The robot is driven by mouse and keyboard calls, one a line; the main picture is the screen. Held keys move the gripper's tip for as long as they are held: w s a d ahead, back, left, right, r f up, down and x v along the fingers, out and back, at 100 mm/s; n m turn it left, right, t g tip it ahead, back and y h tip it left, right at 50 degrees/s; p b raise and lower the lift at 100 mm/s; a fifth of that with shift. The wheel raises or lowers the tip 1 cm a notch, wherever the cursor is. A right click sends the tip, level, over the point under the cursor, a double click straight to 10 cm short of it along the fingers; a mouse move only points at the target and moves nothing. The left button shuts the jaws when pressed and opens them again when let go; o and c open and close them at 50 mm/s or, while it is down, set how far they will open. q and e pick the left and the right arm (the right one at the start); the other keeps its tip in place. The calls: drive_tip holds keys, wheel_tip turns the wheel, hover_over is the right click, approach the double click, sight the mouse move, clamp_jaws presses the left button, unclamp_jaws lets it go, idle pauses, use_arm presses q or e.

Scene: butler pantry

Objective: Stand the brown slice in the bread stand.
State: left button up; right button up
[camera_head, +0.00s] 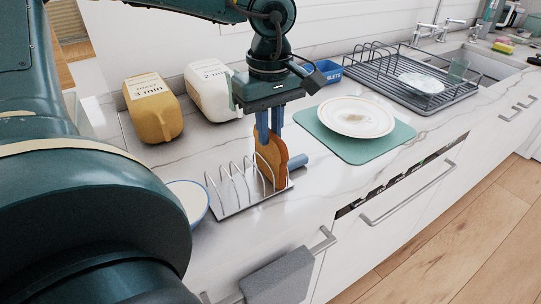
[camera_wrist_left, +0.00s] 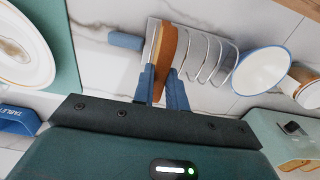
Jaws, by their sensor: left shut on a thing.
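The brown slice (camera_head: 271,160) stands upright between the fingers of my left gripper (camera_head: 269,130), which is shut on its upper part. The slice is at the right end of the bread stand (camera_head: 232,203), a metal rack with several wire loops. In the left wrist view, the slice (camera_wrist_left: 167,48) is beside the loops of the stand (camera_wrist_left: 214,58), between them and a blue-grey cylinder (camera_wrist_left: 125,40). The gripper (camera_wrist_left: 163,85) holds it edge-on. I cannot tell whether its lower edge touches the stand's base. My right gripper is not in view.
A white bowl with a blue rim (camera_head: 188,196) stands left of the stand. Yellow (camera_head: 152,110) and white (camera_head: 210,92) canisters stand behind. A plate (camera_head: 356,117) lies on a green mat (camera_head: 388,146) to the right. The drying rack (camera_head: 405,75) is farther right.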

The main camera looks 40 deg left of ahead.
use_arm(q)
drive_tip(key=shift+r, duration=0.1)
